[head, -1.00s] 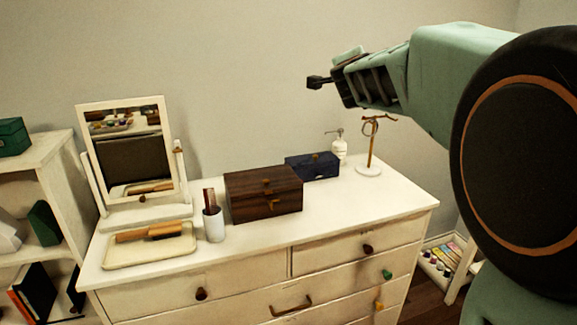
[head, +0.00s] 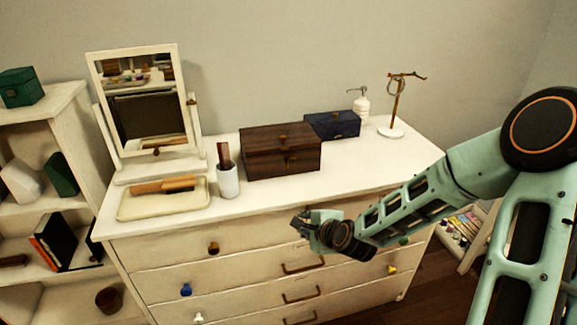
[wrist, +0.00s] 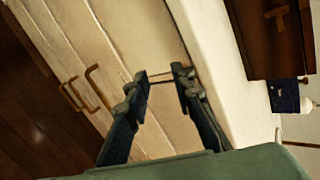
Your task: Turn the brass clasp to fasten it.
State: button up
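A dark wooden box (head: 281,153) stands shut on the white dresser top. Small brass fittings show on it, one on the lid and a brass clasp (head: 287,161) on its front; how the clasp is turned is too small to tell there. In the wrist view the box (wrist: 262,50) is at the upper right, with a T-shaped brass piece (wrist: 277,14) on it. My gripper (head: 301,224) is in front of the dresser's upper drawers, below the top and apart from the box. In the wrist view my gripper (wrist: 158,84) has its fingers apart with nothing between them.
A navy box (head: 333,124), a pump bottle (head: 361,106) and a brass stand (head: 396,105) are right of the wooden box. A cup (head: 228,181), a tray (head: 135,211) and a mirror (head: 140,98) are left. The dresser top (head: 372,172) is clear at front right.

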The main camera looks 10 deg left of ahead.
jog(key=a+r+m+y, duration=0.1)
jog(key=a, duration=0.1)
jog(key=s+a+r+m+t+y+b, duration=0.1)
jog(key=a+m, duration=0.1)
jog(key=a+r+m+t+y+b, duration=0.1)
jog(key=a+r+m, duration=0.1)
jog(key=shift+s+a+r+y, duration=0.1)
jog(key=shift+s+a+y, duration=0.1)
jog(key=shift+s+y, duration=0.15)
jog(key=m+t+h+b, duration=0.2)
jog(key=m+t, duration=0.3)
jog(key=m, duration=0.6)
send_near(288, 162)
jog(key=x, duration=0.9)
jog(key=shift+w+a+b, duration=0.1)
jog(key=shift+w+b, duration=0.05)
jog(key=shift+b, duration=0.15)
grip_shut()
